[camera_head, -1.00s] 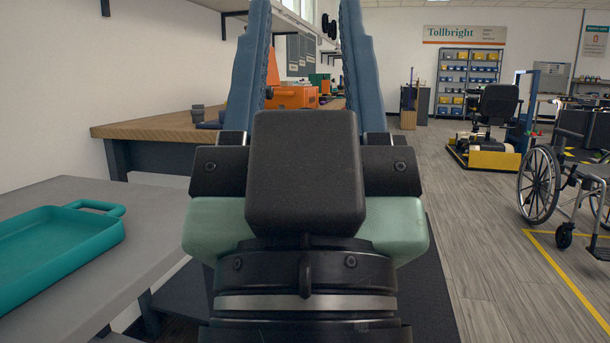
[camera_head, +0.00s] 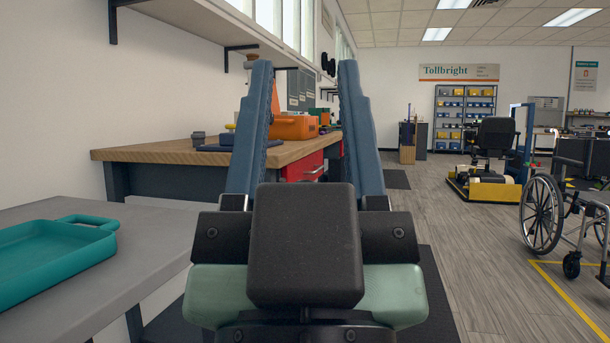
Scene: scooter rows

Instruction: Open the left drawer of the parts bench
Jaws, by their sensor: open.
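The wood-topped bench (camera_head: 170,152) runs along the left wall ahead. A red drawer front (camera_head: 300,168) with a metal bar handle (camera_head: 313,173) shows in its right-facing side, between my gripper's fingers in the picture. The drawer looks shut. My left finger and gripper body hide parts of the bench front. My gripper (camera_head: 304,65) has two long blue fingers spread wide, pointing ahead and up. It is open and empty, with its tips apart from the bench.
A grey table with a teal tray (camera_head: 50,255) is close on the left. A wheelchair (camera_head: 560,215) stands at right. The aisle floor (camera_head: 440,235) between is clear.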

